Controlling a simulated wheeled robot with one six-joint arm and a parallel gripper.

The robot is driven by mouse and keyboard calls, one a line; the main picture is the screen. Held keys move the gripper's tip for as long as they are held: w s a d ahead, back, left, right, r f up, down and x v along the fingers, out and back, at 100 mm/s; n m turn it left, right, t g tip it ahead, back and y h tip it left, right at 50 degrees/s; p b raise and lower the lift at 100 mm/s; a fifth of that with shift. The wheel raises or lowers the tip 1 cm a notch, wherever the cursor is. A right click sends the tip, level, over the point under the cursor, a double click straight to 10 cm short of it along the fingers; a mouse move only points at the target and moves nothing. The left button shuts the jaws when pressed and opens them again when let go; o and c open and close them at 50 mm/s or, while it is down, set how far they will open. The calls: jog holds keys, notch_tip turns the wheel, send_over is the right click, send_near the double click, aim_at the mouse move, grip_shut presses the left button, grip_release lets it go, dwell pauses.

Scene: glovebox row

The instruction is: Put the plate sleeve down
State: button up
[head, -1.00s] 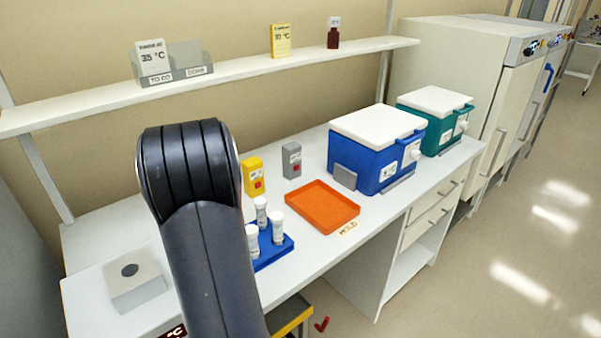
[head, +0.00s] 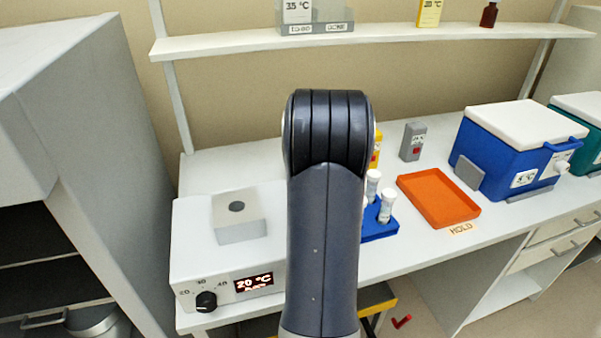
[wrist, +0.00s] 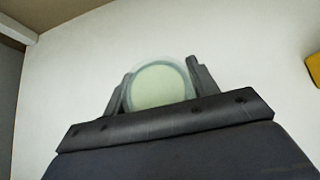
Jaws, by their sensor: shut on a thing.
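In the wrist view my gripper (wrist: 160,88) is shut on a round, pale green, translucent thing with a clear rim (wrist: 160,86), which I take to be the plate sleeve. Its round face shows between the two dark fingers. What is under it cannot be told from this view; a pale plain surface lies behind it. In the head view my dark arm stands upright in the middle and hides the gripper and the sleeve.
A heater box with a 20 °C display (head: 252,282) and a block (head: 239,217) stands left of my arm. Right are a blue tube rack (head: 381,230), an orange tray (head: 438,198) marked HOLD, a grey timer (head: 413,142) and a blue cooler (head: 515,145). A shelf (head: 380,42) runs above.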

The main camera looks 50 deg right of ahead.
jog(key=shift+f+b, duration=0.9)
jog(key=shift+f, duration=0.75)
jog(key=shift+f, duration=0.2)
jog(key=o, duration=1.1)
jog(key=shift+c, duration=0.2)
jog(key=shift+r, duration=0.15)
jog(key=shift+s+r, duration=0.1)
jog(key=shift+r, duration=0.1)
jog(key=p+v, duration=0.2)
jog(key=v, duration=0.9)
jog(key=shift+s+r, duration=0.2)
jog(key=shift+s, duration=0.1)
jog(key=shift+a, duration=0.15)
